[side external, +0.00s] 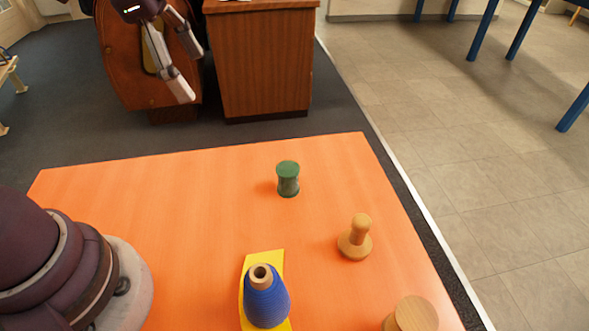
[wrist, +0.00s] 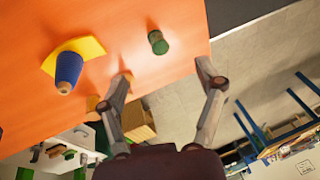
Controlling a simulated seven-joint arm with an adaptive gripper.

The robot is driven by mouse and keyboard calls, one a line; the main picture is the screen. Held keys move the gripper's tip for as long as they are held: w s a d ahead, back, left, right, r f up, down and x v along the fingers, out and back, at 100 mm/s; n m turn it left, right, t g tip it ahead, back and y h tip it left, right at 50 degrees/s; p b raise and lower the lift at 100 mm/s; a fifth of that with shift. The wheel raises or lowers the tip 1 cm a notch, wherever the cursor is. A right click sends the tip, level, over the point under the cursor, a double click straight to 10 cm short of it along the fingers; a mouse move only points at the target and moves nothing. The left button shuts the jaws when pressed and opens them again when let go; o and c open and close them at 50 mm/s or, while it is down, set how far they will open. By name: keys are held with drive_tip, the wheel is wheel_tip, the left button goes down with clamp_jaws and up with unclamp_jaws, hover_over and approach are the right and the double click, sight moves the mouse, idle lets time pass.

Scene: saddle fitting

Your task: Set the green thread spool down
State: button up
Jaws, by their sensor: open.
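The green thread spool (side external: 288,179) stands upright on the orange table, toward its far edge. It also shows in the wrist view (wrist: 158,43), standing apart from the fingers. My gripper (side external: 182,68) is raised high above the table's far left side in the side view, apart from the spool. In the wrist view my gripper (wrist: 164,68) has its two fingers spread wide, with nothing between them.
A blue cone (side external: 266,296) with a wooden top stands on a yellow piece (side external: 249,268). A wooden peg-shaped piece (side external: 355,239) and a round wooden piece (side external: 414,315) stand to the right on the orange table (side external: 180,200). The table around the spool is clear.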

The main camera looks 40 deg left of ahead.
drive_tip(key=s+a+f+n+t, duration=0.2)
drive_tip(key=s+a+n, duration=0.1)
drive_tip(key=s+n, duration=0.4)
drive_tip(key=shift+n+y, duration=0.3)
drive_tip(key=shift+n, duration=1.4)
